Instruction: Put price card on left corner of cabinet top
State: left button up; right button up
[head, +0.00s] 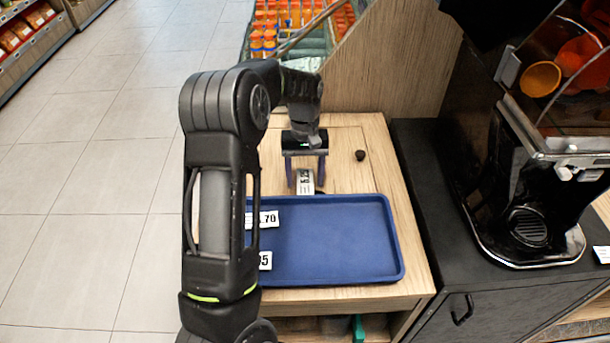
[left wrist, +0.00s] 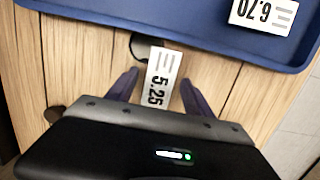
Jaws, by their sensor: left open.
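A white price card (head: 305,181) marked 5.25 lies on the light wooden cabinet top (head: 345,150), behind the blue tray. In the left wrist view the same price card (left wrist: 162,77) sits between the two fingers, with a gap to each. My left gripper (head: 305,176) is open over the card, pointing down; it also shows in the left wrist view (left wrist: 158,92). Two more price cards, one ending in .70 (head: 267,219) and one ending in 5 (head: 265,260), lie at the left side of the tray, partly hidden by my arm. My right gripper is not in view.
The blue tray (head: 375,268) covers the front of the cabinet top. A small dark round knob or hole (head: 360,155) is right of the gripper. A black counter with a juicer (head: 530,220) stands at right. Orange bottles (head: 270,40) are behind a wooden panel.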

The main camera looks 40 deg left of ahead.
aim_at(305, 176)
pick_arm(q)
jog(key=shift+r, duration=0.2)
notch_tip(305, 176, up, 12)
jog(key=w+a+p, duration=0.1)
jog(key=p, duration=0.1)
jog(key=shift+w, duration=0.2)
jog(key=shift+o, duration=0.2)
jog(key=shift+f, duration=0.1)
